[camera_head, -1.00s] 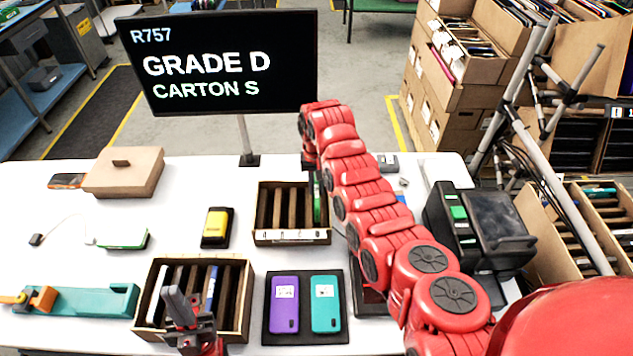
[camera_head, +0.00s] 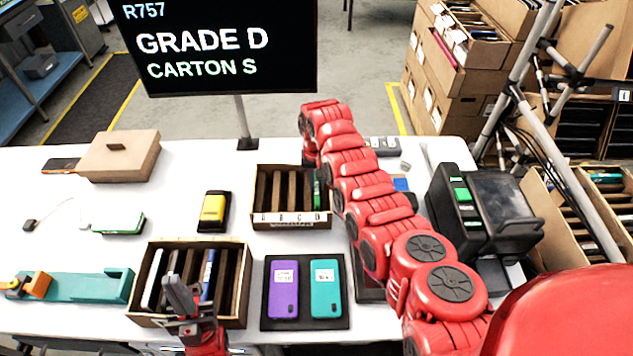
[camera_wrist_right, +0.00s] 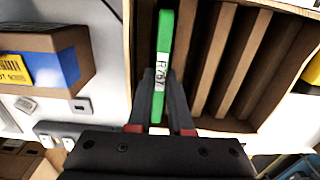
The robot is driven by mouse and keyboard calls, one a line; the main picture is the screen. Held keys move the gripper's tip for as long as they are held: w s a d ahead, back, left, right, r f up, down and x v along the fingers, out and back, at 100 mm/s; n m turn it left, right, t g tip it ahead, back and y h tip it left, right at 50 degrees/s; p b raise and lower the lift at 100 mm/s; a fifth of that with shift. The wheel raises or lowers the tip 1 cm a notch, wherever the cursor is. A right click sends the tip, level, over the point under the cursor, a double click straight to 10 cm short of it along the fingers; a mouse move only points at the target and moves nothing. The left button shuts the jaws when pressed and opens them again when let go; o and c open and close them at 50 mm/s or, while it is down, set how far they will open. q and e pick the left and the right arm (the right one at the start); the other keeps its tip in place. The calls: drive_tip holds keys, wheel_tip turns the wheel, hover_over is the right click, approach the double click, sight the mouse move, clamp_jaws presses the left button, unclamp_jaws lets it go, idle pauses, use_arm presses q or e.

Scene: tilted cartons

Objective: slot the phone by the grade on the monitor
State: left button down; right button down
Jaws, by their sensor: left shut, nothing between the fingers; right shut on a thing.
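The monitor (camera_head: 215,45) reads R757, GRADE D, CARTON S. The small carton (camera_head: 290,225) has slots lettered A to D along its front edge. My right gripper (camera_wrist_right: 162,95) is shut on a green phone (camera_wrist_right: 165,35) labelled R757. The phone stands in the end slot at D, between the carton wall and a divider; it also shows in the head view (camera_head: 318,192). In the head view my right arm hides most of that gripper. My left gripper (camera_head: 182,292) is shut and empty, over the larger front carton (camera_head: 240,300).
A black tray (camera_head: 305,322) holds a purple phone (camera_head: 284,290) and a teal phone (camera_head: 326,290). A yellow device (camera_head: 213,211), a lidded box (camera_head: 118,156) and a black machine (camera_head: 490,215) also stand on the white table (camera_head: 60,235).

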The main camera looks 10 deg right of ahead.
drive_tip(key=shift+f+b, duration=0.3)
idle(0.7)
idle(0.3)
drive_tip(key=c, duration=0.8)
unclamp_jaws()
drive_tip(key=shift+o, duration=0.2)
drive_tip(key=shift+r, duration=0.1)
